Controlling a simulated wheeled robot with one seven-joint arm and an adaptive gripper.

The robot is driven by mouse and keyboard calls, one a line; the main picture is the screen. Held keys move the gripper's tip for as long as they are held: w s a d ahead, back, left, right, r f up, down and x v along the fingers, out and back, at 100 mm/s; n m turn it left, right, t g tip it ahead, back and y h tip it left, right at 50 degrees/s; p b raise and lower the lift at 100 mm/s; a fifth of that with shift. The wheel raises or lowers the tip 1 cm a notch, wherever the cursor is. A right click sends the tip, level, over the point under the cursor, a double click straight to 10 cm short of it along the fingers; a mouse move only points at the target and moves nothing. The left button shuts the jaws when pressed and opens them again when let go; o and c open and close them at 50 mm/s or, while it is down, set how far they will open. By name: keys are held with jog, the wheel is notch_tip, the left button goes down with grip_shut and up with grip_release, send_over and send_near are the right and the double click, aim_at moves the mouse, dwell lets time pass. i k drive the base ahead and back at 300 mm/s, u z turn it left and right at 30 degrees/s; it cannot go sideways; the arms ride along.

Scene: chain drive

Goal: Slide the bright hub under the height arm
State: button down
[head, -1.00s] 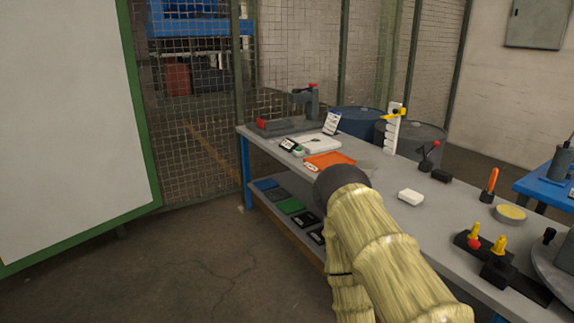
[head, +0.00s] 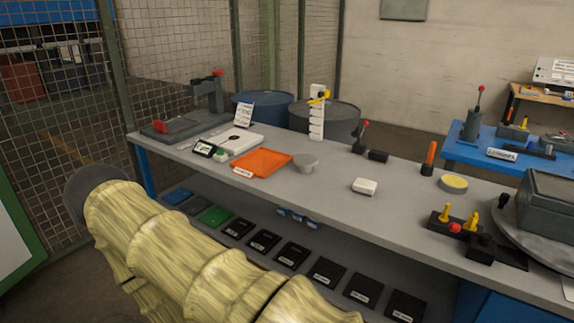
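The height arm appears to be the yellow pointer (head: 319,98) on an upright white stepped post (head: 316,126) at the back edge of the workbench. No other part is clearly a bright hub. The space at the foot of the post looks empty. My arm, in a pale yellow sleeve, crosses the lower left. My gripper is not in view.
The grey workbench (head: 330,198) also bears a white block (head: 364,187), a flat white device (head: 240,139), a black fixture with yellow pegs (head: 455,222) and an orange-handled tool (head: 429,158). Its middle has free room. A lower shelf holds several dark trays. Barrels stand behind.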

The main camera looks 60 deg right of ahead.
aim_at(305, 161)
jog(key=z, duration=0.55)
jog(key=i, duration=0.9)
jog(key=z, duration=0.9)
